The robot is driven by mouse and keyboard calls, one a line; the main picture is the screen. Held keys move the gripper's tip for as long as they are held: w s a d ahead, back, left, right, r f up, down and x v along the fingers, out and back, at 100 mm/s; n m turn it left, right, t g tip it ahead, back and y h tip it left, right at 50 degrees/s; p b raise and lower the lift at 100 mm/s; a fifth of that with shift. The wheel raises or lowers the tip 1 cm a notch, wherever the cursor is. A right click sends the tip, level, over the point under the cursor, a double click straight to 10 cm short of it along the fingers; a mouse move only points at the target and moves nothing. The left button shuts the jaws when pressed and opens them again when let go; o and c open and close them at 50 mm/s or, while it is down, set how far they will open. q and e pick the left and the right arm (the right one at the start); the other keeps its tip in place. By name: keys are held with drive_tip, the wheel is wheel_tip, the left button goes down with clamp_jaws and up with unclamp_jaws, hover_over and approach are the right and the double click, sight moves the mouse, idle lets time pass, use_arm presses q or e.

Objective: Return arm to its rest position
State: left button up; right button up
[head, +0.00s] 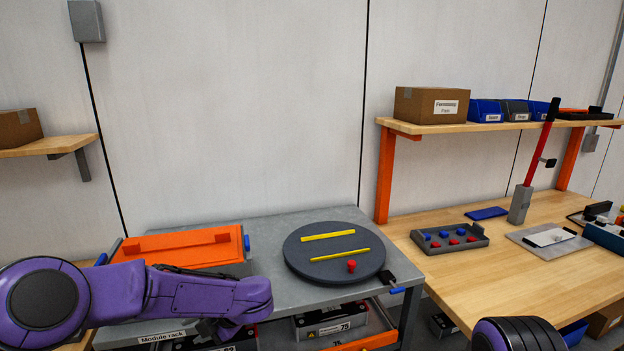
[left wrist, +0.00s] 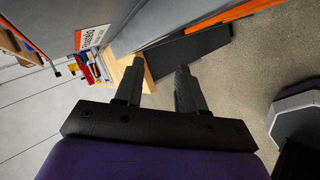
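My left arm (head: 150,293), purple, reaches in from the left of the head view, in front of the grey bench. Its far end bends down near the bench's front edge, and the gripper's fingers are hard to make out there. In the left wrist view my left gripper (left wrist: 159,68) has two black fingers spread apart with nothing between them. A rounded purple and black part of my right arm (head: 515,336) shows at the bottom right of the head view. My right gripper is out of view.
A grey bench (head: 290,225) carries an orange-lidded case (head: 180,247) and a dark round turntable (head: 310,262) with yellow strips. Modules sit on the rack below. At right, a wooden bench (head: 480,280) holds a tray (head: 450,238) and a red-handled tool (head: 537,150).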

use_arm(q)
drive_tip(key=s+a+f+m+t+h, duration=0.1)
drive_tip(key=s+a+f+m+t, duration=0.1)
drive_tip(key=s+f+m, duration=0.7)
drive_tip(key=s+a+f+m+t+h, duration=0.1)
drive_tip(key=s+a+f+m+t, duration=0.2)
drive_tip(key=f+m, duration=0.5)
drive_tip(key=s+f+m+g+h, duration=0.2)
drive_tip(key=s+f+m, duration=0.1)
drive_tip(key=s, duration=0.9)
drive_tip(key=s+f+m+g+h, duration=0.2)
drive_tip(key=s+f+m, duration=0.2)
drive_tip(key=s, duration=0.8)
drive_tip(key=shift+s+d+f+b, duration=0.2)
drive_tip(key=shift+f+b, duration=0.15)
drive_tip(key=shift+f, duration=0.5)
